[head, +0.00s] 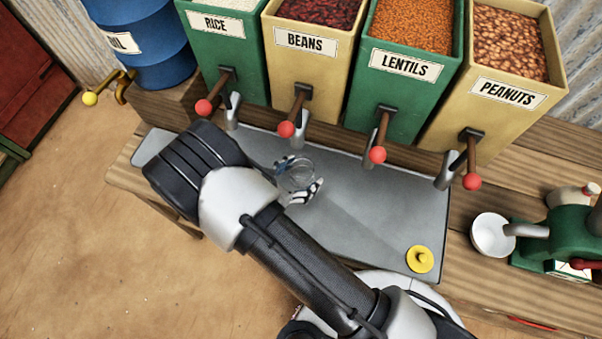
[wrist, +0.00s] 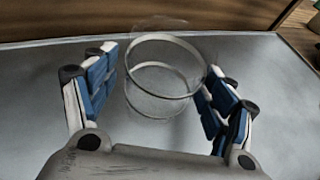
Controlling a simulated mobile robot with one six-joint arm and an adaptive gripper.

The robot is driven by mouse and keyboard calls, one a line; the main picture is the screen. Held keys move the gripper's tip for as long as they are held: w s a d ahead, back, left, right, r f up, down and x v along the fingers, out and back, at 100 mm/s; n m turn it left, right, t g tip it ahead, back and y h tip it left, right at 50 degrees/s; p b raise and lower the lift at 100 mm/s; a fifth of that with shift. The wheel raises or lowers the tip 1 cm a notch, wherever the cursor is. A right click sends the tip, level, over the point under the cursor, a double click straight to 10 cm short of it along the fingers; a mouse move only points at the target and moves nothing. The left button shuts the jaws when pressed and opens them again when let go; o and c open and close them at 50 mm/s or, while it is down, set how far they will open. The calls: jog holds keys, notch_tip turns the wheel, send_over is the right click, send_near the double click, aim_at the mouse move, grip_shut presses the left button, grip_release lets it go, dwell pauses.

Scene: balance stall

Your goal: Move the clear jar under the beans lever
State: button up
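The clear jar (head: 297,174) stands on the grey metal sheet, a little in front of the beans lever (head: 286,129) with its red knob. In the wrist view the jar (wrist: 165,78) is between the two blue-padded fingers of my gripper (wrist: 160,85). A small gap shows on its left side; the right finger is very close to its edge, and I cannot tell if it touches. In the head view my gripper (head: 299,178) is around the jar, partly hidden by my arm. The beans bin (head: 310,62) is yellow and labelled BEANS.
The rice (head: 222,60), lentils (head: 405,85) and peanuts (head: 500,95) bins stand beside it, each with a red-knobbed lever. A yellow knobbed disc (head: 420,259) lies on the metal sheet (head: 365,220). A white bowl (head: 490,236) and green machine (head: 555,243) are at right.

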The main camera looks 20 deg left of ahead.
jog(key=c, duration=1.1)
jog(key=shift+c, duration=0.2)
jog(key=shift+w+a+b, duration=0.5)
jog(key=shift+w+a, duration=0.55)
jog(key=shift+a, duration=0.05)
